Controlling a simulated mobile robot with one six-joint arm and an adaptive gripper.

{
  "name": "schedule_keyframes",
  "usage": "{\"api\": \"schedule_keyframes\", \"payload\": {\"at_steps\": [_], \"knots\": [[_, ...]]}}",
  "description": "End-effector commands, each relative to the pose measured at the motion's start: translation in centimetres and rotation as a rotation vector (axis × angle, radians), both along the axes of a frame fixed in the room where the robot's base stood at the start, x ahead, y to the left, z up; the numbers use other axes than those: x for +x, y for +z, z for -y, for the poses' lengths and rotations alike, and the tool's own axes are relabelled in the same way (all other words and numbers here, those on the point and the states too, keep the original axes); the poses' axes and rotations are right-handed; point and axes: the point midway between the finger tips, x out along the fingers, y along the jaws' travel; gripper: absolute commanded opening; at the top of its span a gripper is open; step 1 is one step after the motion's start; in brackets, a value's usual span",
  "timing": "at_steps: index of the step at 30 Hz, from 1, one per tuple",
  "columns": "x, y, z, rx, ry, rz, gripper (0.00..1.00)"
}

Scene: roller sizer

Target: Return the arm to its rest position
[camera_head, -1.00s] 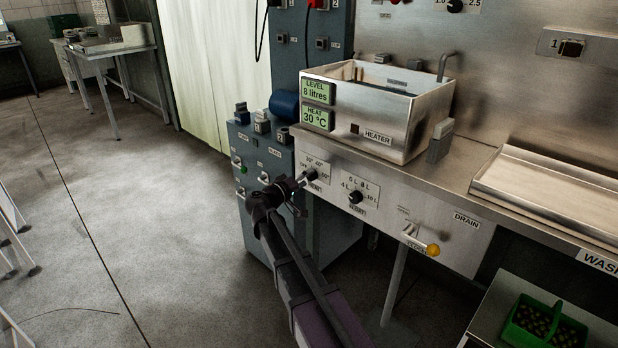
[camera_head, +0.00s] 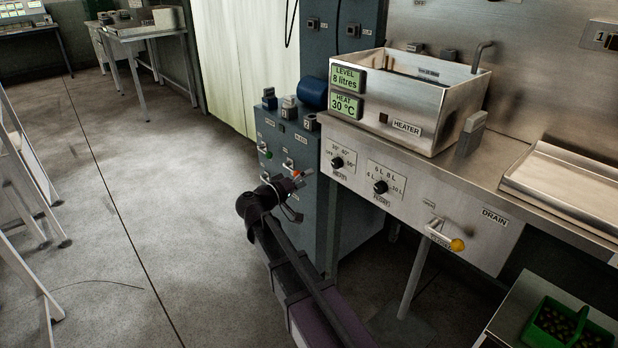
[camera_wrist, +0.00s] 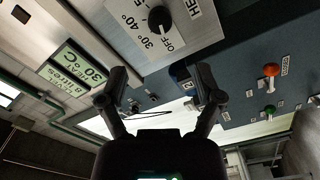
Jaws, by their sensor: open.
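My gripper (camera_head: 291,190) is at the end of my raised arm, in front of the blue-grey cabinet and to the left of the steel sink panel in the head view. In the wrist view my gripper (camera_wrist: 160,84) shows its two fingers spread apart with nothing between them. The heater knob (camera_head: 337,163) is on the panel to the right of my gripper, apart from it. The heater knob also shows in the wrist view (camera_wrist: 160,19), beyond the fingers at the top.
A steel tank (camera_head: 420,105) reads 8 litres and 30 °C. A level knob (camera_head: 381,187) and a yellow-tipped drain lever (camera_head: 457,245) are on the panel. A green basket (camera_head: 565,325) stands lower right. Open floor (camera_head: 130,200) lies to the left.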

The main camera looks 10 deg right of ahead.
Motion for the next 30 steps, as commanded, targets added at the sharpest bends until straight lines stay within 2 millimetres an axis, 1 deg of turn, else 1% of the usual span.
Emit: {"api": "schedule_keyframes", "payload": {"at_steps": [8,11,14,17,20,24,30], "knots": [[0.0,0.0,0.0,0.0,0.0,0.0,0.84],[-0.1,-0.2,0.3,0.009,-0.005,-0.008,0.84],[-0.6,-0.8,1.2,0.033,-0.019,-0.029,0.84],[-1.3,-1.9,2.6,0.079,-0.042,-0.067,0.84],[-2.4,-3.5,4.4,0.148,-0.073,-0.124,0.84],[-4.6,-6.4,7.2,0.273,-0.12,-0.225,0.84],[-8.2,-10.5,10.1,0.475,-0.173,-0.375,0.84]]}}
